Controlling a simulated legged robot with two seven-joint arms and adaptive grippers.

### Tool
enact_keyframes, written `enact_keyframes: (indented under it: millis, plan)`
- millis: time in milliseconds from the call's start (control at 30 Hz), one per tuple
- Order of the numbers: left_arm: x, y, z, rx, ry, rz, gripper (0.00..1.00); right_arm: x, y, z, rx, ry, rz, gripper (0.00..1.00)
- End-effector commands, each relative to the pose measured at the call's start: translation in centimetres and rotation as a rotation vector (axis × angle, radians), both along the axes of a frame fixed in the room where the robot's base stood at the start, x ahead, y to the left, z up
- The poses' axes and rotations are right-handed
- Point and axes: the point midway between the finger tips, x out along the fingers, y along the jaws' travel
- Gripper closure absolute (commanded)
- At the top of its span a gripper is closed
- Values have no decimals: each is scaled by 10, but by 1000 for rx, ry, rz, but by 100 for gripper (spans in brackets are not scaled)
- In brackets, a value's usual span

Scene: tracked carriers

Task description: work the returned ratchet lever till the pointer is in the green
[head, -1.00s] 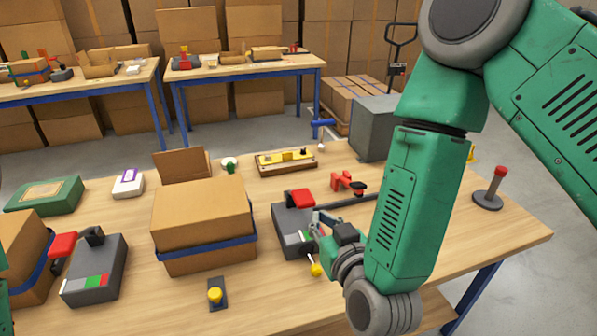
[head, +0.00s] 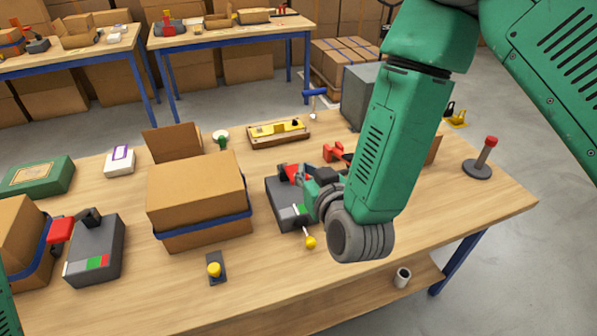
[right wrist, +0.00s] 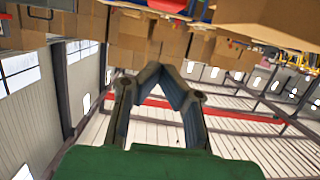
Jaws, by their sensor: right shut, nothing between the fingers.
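A dark grey ratchet unit (head: 281,203) stands on the bench right of the strapped carton. Its red lever grip (head: 289,172) is at the far end, and a green and white strip of its gauge (head: 300,210) shows at the near end. The pointer is too small to tell. My right gripper (head: 304,177) is over the unit's right side, close by the red grip; whether they touch I cannot tell. Its fingertips meet, empty, in the right wrist view (right wrist: 166,72). A second ratchet unit (head: 95,248) with a red grip (head: 60,230) stands at the left. My left gripper is out of view.
A strapped carton (head: 197,195) stands between the units. A yellow-knobbed stick (head: 310,242) and a yellow button (head: 214,269) are in front. A red clamp (head: 335,152) is behind my right forearm. A red-topped post (head: 483,160) stands at right. The front right bench is clear.

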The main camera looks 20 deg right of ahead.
Motion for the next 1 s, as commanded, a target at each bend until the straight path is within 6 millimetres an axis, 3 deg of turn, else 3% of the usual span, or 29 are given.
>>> enact_keyframes:
  millis: [233, 300, 500, 1000]
  plan:
    - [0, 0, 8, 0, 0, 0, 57, 51, 1, -12, 1, -2, -2, 100]
    - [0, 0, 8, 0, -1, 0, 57, 47, 1, -28, -1, 5, -1, 100]
    - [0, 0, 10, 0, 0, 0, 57, 47, 1, -47, -1, 0, 0, 100]
    - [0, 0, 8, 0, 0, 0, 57, 48, 1, -53, -1, -5, 0, 100]
